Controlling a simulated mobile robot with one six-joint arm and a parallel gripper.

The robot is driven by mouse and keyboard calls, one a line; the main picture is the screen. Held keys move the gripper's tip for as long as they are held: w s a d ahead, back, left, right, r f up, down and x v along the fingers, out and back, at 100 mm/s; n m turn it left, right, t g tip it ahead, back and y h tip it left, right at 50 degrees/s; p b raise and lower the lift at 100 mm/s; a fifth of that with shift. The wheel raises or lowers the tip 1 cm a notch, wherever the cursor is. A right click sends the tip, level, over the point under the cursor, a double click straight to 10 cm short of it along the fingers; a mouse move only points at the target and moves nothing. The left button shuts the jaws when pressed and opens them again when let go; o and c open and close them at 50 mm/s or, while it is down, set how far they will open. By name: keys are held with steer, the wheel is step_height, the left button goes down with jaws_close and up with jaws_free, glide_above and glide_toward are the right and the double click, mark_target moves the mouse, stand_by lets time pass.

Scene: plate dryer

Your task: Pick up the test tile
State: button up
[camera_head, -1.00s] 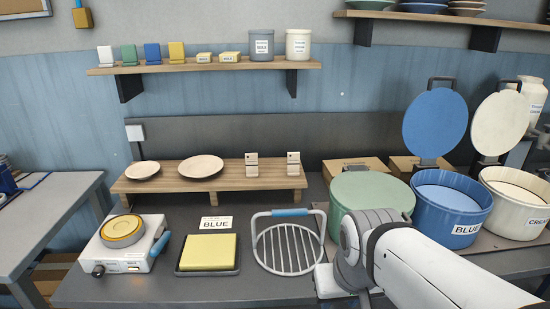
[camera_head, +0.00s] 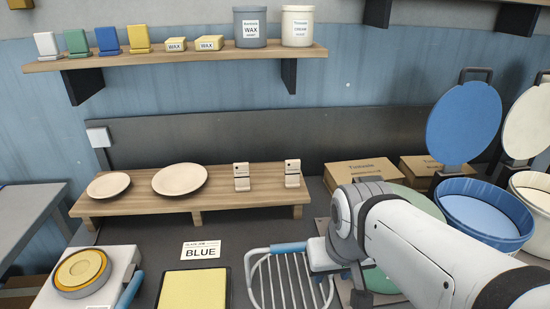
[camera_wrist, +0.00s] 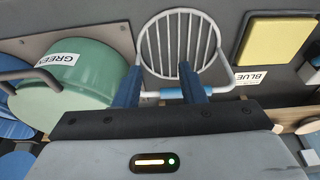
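Two small upright beige tiles, each with a dark spot near the top, stand on the right half of a low wooden rack (camera_head: 225,203): a left tile (camera_head: 241,177) and a right tile (camera_head: 292,174). I cannot tell which is the test tile. My gripper (camera_wrist: 160,68) is open in the wrist view, its two blue fingers apart with nothing between them. It is above the wire rack (camera_wrist: 147,45) with the blue handle.
Two plates (camera_head: 180,179) share the wooden rack. A yellow pad (camera_head: 195,290) and a burner-like device (camera_head: 82,272) are in front. Green (camera_wrist: 100,65) and blue (camera_head: 487,215) tubs stand right. The shelf above (camera_head: 180,63) holds coloured tiles, wax and cans.

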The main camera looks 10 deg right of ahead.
steer(key=shift+o, duration=0.8)
steer(key=shift+w+r, duration=0.1)
steer(key=o, duration=0.6)
steer(key=w+r+p, duration=0.1)
steer(key=w, duration=0.2)
steer(key=w+r+p, duration=0.1)
steer(key=w+r, duration=0.1)
steer(key=w, duration=0.2)
steer(key=w+r, duration=0.1)
steer(key=w, duration=0.3)
steer(key=shift+d+r+p, duration=0.25)
steer(key=shift+d+p, duration=0.1)
steer(key=shift+p, duration=0.05)
steer(key=shift+c, duration=0.2)
steer(key=t+p, duration=0.1)
steer(key=p, duration=0.5)
glide_above(292, 170)
steer(key=s, duration=0.2)
steer(key=f, duration=0.6)
steer(key=shift+w, duration=0.2)
steer(key=shift+t, duration=0.3)
steer(key=shift+p+x, duration=1.95)
steer(key=shift+x, duration=2.05)
